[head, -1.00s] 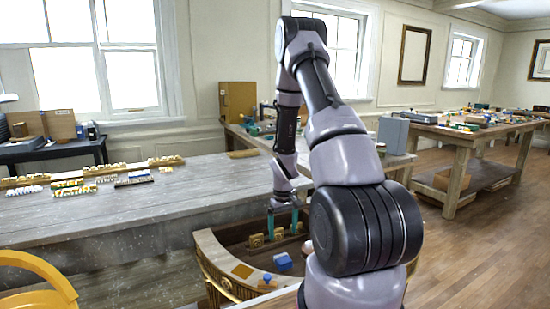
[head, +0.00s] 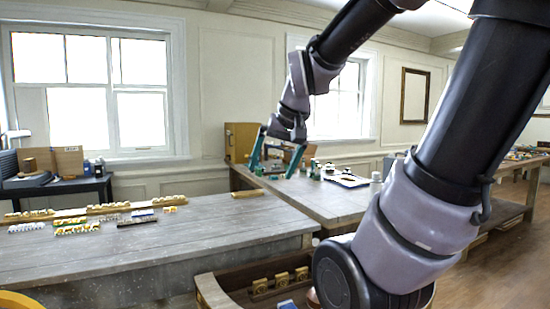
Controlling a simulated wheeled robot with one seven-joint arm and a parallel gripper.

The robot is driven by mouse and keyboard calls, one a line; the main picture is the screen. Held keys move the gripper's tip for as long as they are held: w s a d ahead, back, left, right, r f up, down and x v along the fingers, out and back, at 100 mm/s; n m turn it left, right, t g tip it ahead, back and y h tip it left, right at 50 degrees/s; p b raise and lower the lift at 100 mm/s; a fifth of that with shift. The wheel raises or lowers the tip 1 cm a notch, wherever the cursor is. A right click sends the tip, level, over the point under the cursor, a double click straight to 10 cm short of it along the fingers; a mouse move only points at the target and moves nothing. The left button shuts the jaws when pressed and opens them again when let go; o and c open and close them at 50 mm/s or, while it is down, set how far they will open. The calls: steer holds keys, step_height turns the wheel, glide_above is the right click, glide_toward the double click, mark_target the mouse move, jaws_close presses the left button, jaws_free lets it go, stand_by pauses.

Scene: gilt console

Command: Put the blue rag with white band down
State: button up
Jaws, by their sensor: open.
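A small blue and white thing (head: 286,304), which looks like the blue rag with white band, lies on the gilt console (head: 212,291) at the bottom edge of the head view. Most of it is cut off by the frame, so its folds and band cannot be made out. My gripper (head: 271,172) is raised well above and behind the console, in front of the back table. Its two teal fingers are spread wide with nothing between them, and it is apart from the rag.
Several gilt blocks (head: 282,280) stand along the console's back. A long grey table (head: 150,240) at left holds rows of small pieces at its far side; its near part is clear. Another table (head: 320,200) with small items stands behind. My arm covers much of the right.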

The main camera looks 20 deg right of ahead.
steer(key=s+a+r+t, duration=0.1)
steer(key=s+r, duration=0.1)
steer(key=s, duration=0.3)
steer(key=shift+s+a+r+y, duration=0.15)
steer(key=shift+a+r+y, duration=0.15)
steer(key=shift+a, duration=0.1)
steer(key=shift+o, duration=0.2)
stand_by(0.7)
